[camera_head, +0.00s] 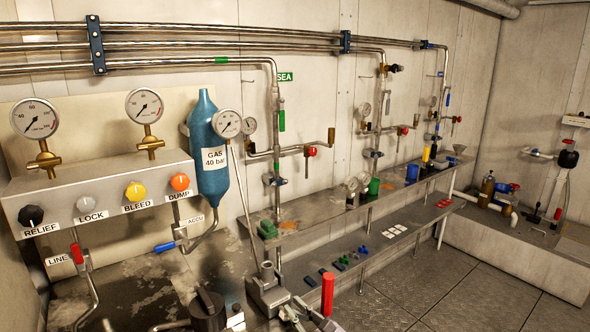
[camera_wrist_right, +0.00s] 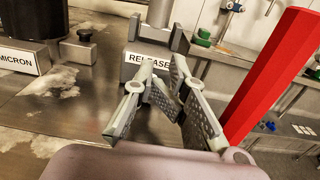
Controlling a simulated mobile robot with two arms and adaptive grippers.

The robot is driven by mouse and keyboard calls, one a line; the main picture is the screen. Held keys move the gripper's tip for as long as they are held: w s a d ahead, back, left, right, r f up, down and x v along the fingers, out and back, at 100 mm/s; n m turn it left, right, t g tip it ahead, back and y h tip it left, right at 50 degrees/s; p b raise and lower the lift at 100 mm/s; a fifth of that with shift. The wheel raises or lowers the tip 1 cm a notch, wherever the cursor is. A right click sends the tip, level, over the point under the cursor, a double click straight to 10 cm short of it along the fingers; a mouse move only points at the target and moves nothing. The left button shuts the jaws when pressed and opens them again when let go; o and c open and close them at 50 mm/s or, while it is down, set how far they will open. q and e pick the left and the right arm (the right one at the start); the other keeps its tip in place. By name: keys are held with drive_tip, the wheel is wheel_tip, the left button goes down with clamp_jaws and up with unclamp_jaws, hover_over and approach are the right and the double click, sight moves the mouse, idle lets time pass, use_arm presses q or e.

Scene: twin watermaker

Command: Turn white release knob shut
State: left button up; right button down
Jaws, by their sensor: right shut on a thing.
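The grey pump block (camera_head: 268,288) stands at the bottom middle of the head view. Its RELEASE label (camera_wrist_right: 148,57) shows in the wrist view, on a block just beyond my right fingertips. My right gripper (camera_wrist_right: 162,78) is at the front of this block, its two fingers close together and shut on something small. The white release knob cannot be made out; it is hidden between the fingertips, just below the label. In the head view my right gripper (camera_head: 291,312) is small and partly cut off by the bottom edge. My left gripper is not in view.
A red handle (camera_wrist_right: 272,75) rises close to the right of my right gripper; it also shows in the head view (camera_head: 328,294). A black filter housing (camera_head: 207,308) stands left of the pump. A gauge panel (camera_head: 110,190) with several knobs is at the left.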

drive_tip(key=shift+d+f, duration=0.15)
drive_tip(key=shift+d, duration=0.05)
drive_tip(key=shift+w+d+r+p, duration=0.1)
drive_tip(key=shift+d+r+p, duration=0.1)
drive_tip(key=shift+p, duration=0.1)
drive_tip(key=shift+p+v, duration=0.35)
drive_tip(key=shift+v, duration=2.55)
drive_tip(key=shift+a+r, duration=0.1)
